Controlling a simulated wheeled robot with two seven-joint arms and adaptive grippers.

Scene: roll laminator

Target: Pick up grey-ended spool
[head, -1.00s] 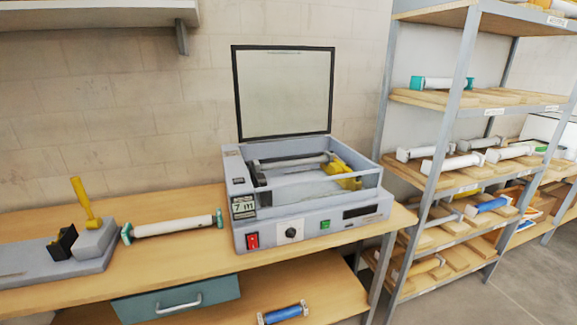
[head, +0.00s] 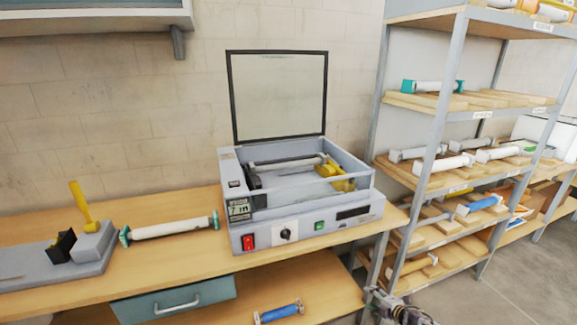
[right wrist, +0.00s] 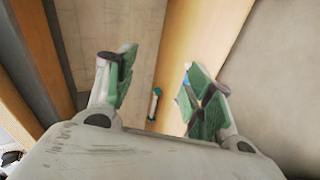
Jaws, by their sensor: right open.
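Several pale spools lie on the rack's middle shelf, among them a spool with whitish or light grey ends (head: 444,163) and a greyer one (head: 407,154); the exact end colours are hard to tell. A blue spool with pale ends (head: 279,311) lies on the shelf under the bench. My right gripper (head: 378,296) enters at the bottom edge, right of the bench and in front of the rack, touching no spool. In the right wrist view the right gripper (right wrist: 160,70) is open and empty, with a small, partly hidden spool-like thing (right wrist: 154,103) far beyond its fingers. My left gripper is out of view.
The laminator (head: 300,225) stands on the bench with its lid up. A teal-ended white spool (head: 170,229) lies left of it, beside a grey device with a yellow lever (head: 82,205). The metal rack's front post (head: 435,120) stands near the right gripper. Floor at lower right is clear.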

